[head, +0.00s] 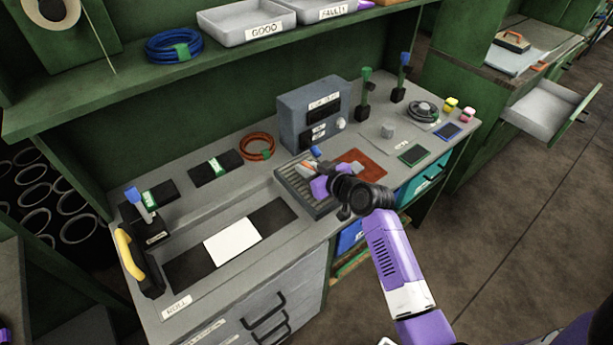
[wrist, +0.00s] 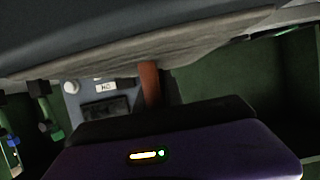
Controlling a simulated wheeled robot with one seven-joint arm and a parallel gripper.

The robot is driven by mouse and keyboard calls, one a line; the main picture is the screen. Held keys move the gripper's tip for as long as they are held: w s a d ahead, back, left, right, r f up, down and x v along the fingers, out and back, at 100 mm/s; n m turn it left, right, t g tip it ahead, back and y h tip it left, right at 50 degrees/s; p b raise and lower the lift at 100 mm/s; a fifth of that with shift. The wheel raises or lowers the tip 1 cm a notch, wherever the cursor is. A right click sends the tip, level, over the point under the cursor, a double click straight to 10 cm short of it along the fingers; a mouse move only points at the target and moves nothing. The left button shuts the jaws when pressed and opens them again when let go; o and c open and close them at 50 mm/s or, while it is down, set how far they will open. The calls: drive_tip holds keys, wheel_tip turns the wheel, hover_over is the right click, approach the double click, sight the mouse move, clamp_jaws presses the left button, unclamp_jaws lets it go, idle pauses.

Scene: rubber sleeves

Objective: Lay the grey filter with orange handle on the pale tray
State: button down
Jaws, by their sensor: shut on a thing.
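In the wrist view the orange handle (wrist: 149,84) stands upright behind a dark, purple-edged finger, below a broad grey slab that appears to be the filter (wrist: 190,47).
The grey machine (head: 313,112) stands just behind my gripper. A reddish mat (head: 362,168) lies to its right. Pale trays marked GOOD (head: 246,23) and FAULTY (head: 322,10) are on the shelf above. Open floor (head: 510,215) lies between the bench and the right-hand cabinets.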

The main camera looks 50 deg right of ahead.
drive_tip(key=shift+f, duration=1.75)
drive_tip(key=shift+f, duration=0.2)
drive_tip(key=c, duration=1.5)
unclamp_jaws()
drive_tip(key=shift+o, duration=0.2)
drive_tip(key=shift+r, duration=0.1)
